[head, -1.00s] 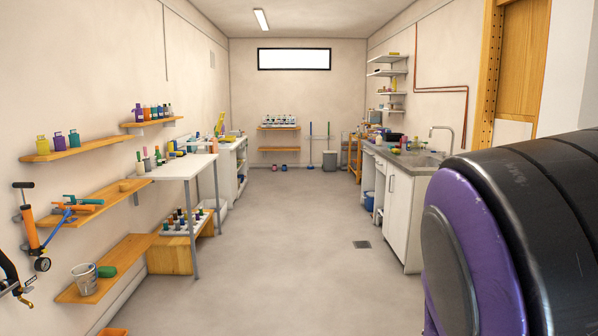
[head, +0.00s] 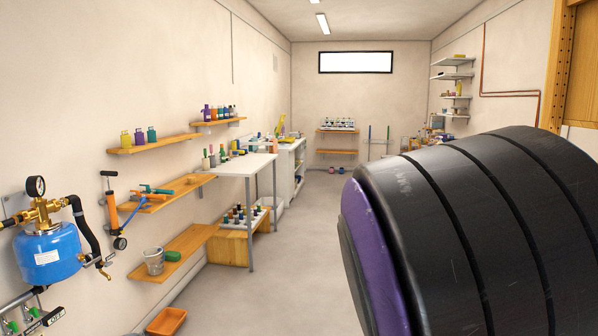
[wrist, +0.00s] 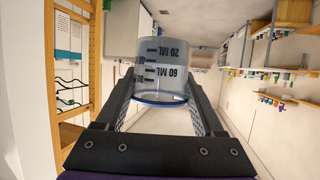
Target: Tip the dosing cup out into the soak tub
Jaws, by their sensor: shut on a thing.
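In the wrist view, my gripper (wrist: 160,88) is shut on the dosing cup (wrist: 163,62), a clear cup with dark ML marks and a bluish rim. The cup sits between both fingers; its marks read upside down in this view. I cannot make out any contents. In the head view, my dark arm fills the lower right, and the gripper and cup are out of sight. An orange tub (head: 166,321) shows at the bottom left; I cannot tell whether it is the soak tub.
On the left wall are a blue pressure tank (head: 48,256) with hoses, an orange pump (head: 113,213) and wooden shelves. A clear pail (head: 153,261) stands on the lowest shelf. A white table (head: 247,165) stands beyond. The middle floor (head: 300,225) is clear.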

